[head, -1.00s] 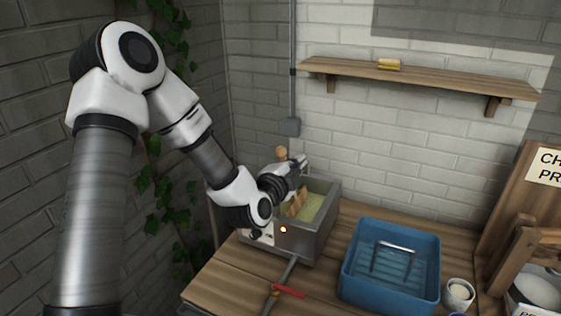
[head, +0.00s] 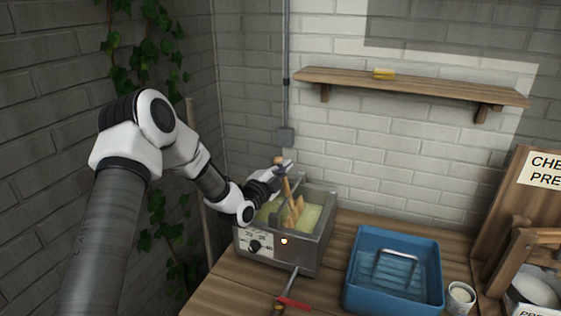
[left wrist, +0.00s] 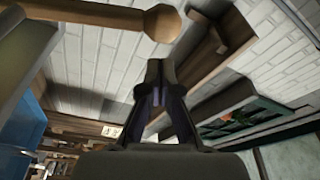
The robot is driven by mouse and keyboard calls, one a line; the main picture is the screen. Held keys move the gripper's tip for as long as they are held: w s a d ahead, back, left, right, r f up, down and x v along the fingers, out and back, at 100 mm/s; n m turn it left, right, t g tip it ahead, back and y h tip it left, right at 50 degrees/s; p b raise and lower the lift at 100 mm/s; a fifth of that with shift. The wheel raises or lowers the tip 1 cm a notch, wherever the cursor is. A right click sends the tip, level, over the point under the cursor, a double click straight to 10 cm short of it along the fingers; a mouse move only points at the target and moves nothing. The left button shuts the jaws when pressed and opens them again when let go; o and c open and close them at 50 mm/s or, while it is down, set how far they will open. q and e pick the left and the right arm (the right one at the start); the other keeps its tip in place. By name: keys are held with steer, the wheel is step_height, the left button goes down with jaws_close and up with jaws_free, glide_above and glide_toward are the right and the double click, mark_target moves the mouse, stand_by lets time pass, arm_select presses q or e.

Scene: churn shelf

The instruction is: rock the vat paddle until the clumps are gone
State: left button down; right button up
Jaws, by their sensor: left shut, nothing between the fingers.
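The grey metal vat (head: 312,252) stands on the workbench and holds a pale yellow-green mass (head: 312,217). I cannot make out separate clumps in it. The wooden paddle (head: 295,214) stands in the vat, its handle leaning up to the left and ending in a round knob. That handle (left wrist: 162,23) crosses the top left of the left wrist view. My left gripper (head: 289,165) is shut and empty, beside the upper handle in the head view. In the left wrist view its closed fingers (left wrist: 155,70) are apart from the knob. My right gripper is out of view.
A blue tray (head: 352,284) with a metal handle stands right of the vat, with a small white cup (head: 460,297) beyond it. A red-handled valve (head: 293,302) sits in front of the vat.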

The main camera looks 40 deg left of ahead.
arm_select(q)
steer(key=shift+w+a+f, duration=0.1)
steer(key=shift+a+f, duration=0.1)
steer(key=shift+a, duration=0.55)
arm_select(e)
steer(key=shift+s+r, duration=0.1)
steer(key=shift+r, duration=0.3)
